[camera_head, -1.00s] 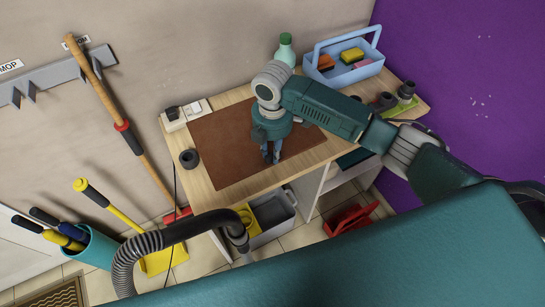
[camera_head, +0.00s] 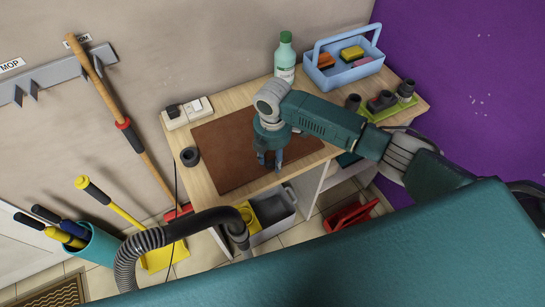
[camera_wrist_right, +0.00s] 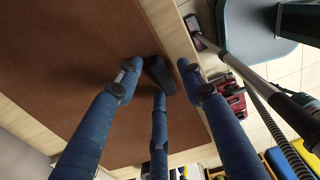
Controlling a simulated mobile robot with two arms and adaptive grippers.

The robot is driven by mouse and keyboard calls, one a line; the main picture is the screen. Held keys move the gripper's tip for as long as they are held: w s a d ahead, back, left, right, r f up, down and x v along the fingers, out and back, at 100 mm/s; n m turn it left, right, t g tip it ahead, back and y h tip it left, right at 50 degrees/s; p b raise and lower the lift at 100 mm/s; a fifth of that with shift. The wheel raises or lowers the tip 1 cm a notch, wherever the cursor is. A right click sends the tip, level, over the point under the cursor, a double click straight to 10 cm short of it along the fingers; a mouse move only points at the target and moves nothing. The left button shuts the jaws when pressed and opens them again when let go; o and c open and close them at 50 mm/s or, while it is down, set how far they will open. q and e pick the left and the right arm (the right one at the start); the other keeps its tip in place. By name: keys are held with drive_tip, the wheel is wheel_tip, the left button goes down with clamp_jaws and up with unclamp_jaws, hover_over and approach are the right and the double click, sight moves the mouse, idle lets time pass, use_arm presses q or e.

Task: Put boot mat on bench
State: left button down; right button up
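A brown rectangular mat (camera_head: 225,140) lies flat on the wooden bench (camera_head: 208,187); I take it for the boot mat. It fills much of the right wrist view (camera_wrist_right: 75,60), beside the bench's pale edge. My right gripper (camera_head: 270,163) points down over the mat's front part. Its blue fingers (camera_wrist_right: 160,85) are spread in the wrist view, and I see no mat gripped between them. A dark rounded shape lies by the middle fingertip; I cannot tell what it is. Whether the fingertips touch the mat is unclear. My left gripper is not in view.
A ribbed hose (camera_head: 150,240) arches before the bench. A grey bin (camera_head: 275,213) sits below.

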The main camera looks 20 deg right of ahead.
wheel_tip(320, 180, up, 12)
drive_tip(key=b, duration=0.1)
drive_tip(key=shift+r+b, duration=0.2)
drive_tip(key=shift+b, duration=0.15)
idle(0.6)
